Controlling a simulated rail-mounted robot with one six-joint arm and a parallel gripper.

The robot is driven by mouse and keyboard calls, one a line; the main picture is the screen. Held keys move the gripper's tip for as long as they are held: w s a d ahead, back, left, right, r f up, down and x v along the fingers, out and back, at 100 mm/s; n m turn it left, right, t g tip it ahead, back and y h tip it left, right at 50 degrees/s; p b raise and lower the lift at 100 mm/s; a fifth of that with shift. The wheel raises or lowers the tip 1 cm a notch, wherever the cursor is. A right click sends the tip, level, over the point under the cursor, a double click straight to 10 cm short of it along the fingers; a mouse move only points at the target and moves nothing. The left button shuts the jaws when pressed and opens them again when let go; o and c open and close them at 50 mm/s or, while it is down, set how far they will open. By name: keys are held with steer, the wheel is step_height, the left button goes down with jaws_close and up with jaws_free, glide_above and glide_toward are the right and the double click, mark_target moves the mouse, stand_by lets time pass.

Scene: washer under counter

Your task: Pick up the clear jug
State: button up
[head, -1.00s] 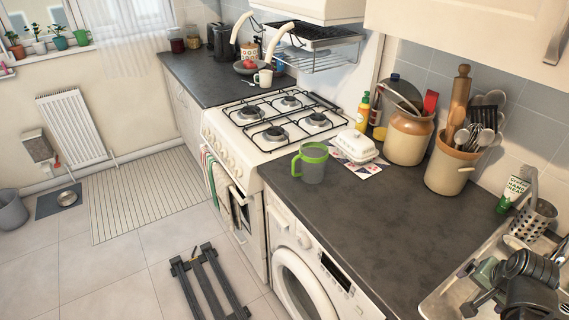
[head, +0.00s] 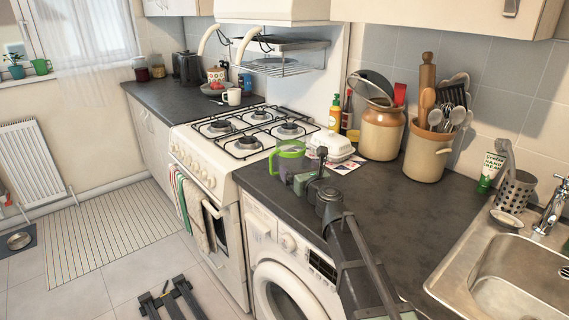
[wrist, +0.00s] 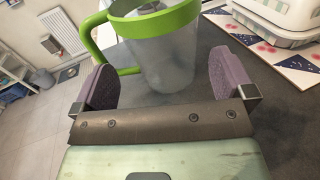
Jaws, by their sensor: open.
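The clear jug (head: 288,164) with a green rim and green handle stands upright on the dark counter, near the stove. In the wrist view the jug (wrist: 166,62) is straight ahead, its handle at the left close to the left finger. My gripper (wrist: 164,82) is open, with a purple finger pad on either side of the jug's lower body. The jug appears to be at or just beyond the fingertips; I see no clear contact. In the head view my gripper (head: 302,180) is beside the jug and partly covers it.
A white butter dish (head: 330,147) on a patterned card stands right behind the jug. The stove (head: 240,140) is at its left. Brown crocks (head: 383,134) stand by the wall, and the sink (head: 510,275) is at right. The counter's middle is clear.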

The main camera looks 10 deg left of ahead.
mark_target(292, 160)
steer(key=x, duration=0.6)
steer(key=shift+w+a, duration=0.1)
steer(key=shift+w, duration=0.25)
steer(key=shift+s, duration=0.1)
steer(key=shift+c, duration=0.5)
steer(key=c, duration=0.6)
steer(key=shift+o, duration=0.2)
step_height(292, 160, up, 20)
steer(key=p, duration=2)
